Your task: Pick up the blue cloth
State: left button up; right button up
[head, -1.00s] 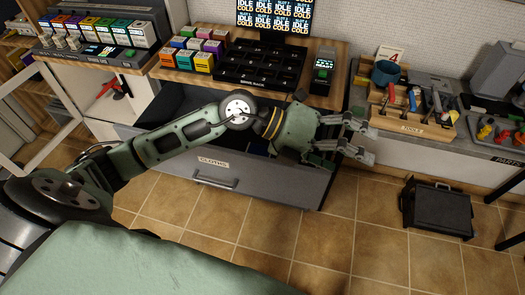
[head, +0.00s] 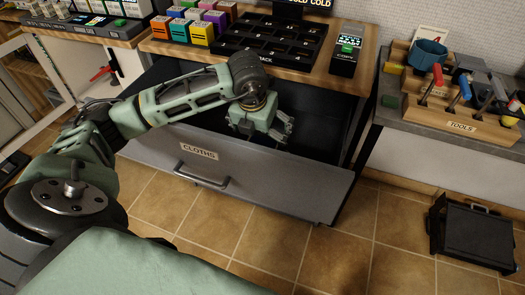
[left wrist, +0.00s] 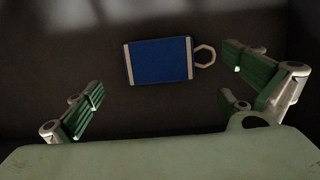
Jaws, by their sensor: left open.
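The blue cloth (left wrist: 160,61) lies flat on the dark drawer floor in the left wrist view. It is a small rectangle with pale edges at its two ends and a light ring at its right side. My left gripper (left wrist: 165,98) is open, its green-padded fingers spread to either side and below the cloth in that view, not touching it. In the head view my left gripper (head: 278,128) reaches down into the open drawer labelled CLOTHS (head: 260,180). The cloth is hidden there. My right gripper is not in view.
The drawer's front panel stands close in front of my gripper. The wooden counter (head: 310,76) with a black rack (head: 268,42) overhangs behind. A tool holder (head: 460,110) stands on the right bench. A black case (head: 472,232) sits on the tiled floor.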

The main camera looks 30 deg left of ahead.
aim_at(261, 142)
pick_arm(q)
jog(key=x, duration=0.4)
jog(key=shift+a+f, duration=0.1)
jog(key=shift+f, duration=0.3)
jog(key=shift+w+f, duration=0.15)
jog(key=shift+f, duration=0.3)
jog(key=c, duration=1.1)
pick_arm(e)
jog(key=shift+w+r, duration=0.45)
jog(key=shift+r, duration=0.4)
pick_arm(q)
jog(key=shift+r, duration=0.1)
jog(key=shift+r, duration=0.35)
notch_tip(261, 142, up, 9)
jog(key=shift+r+p, duration=0.15)
jog(key=shift+p, duration=0.15)
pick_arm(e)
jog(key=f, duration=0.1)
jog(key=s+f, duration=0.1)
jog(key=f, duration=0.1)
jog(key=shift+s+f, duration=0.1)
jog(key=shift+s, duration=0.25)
